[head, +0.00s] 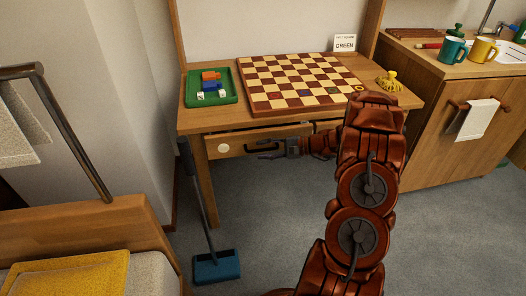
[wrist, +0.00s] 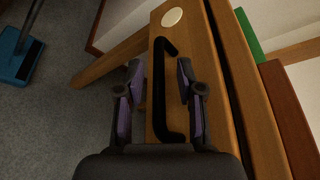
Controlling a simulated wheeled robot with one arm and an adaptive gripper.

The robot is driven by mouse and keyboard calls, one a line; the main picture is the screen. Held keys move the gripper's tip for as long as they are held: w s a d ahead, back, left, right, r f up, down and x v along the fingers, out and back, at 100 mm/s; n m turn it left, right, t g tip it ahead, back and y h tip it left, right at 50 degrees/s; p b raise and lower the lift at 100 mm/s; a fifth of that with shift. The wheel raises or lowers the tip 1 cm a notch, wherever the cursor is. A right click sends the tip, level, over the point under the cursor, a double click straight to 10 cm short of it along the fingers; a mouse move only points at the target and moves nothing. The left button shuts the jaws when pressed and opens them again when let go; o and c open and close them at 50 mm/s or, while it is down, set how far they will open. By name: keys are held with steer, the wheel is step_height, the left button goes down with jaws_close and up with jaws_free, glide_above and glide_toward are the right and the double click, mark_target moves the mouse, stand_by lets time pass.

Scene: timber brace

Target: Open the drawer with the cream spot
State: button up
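The drawer (head: 240,146) with a round cream spot (head: 224,148) is at the left under the desk's top, and its front looks flush with the desk. The spot also shows in the wrist view (wrist: 172,17). A black bar handle (wrist: 160,92) is on the drawer front. My gripper (wrist: 160,85) is open, with one finger on each side of the handle and gaps between the fingers and the bar. In the head view my gripper (head: 280,152) is at the drawer front, partly covering the handle.
The desk (head: 188,121) bears a checkerboard (head: 300,84), a green tray (head: 192,98) with blocks and dice, and a yellow object (head: 388,81). A blue dustpan (head: 217,267) with a long handle stands at the desk's left leg. A cabinet (head: 440,150) is at right.

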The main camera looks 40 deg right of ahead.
steer(key=shift+w+a+f, duration=0.1)
steer(key=shift+w+a, duration=0.15)
steer(key=shift+a, duration=0.05)
steer(key=shift+c, duration=0.3)
jaws_close()
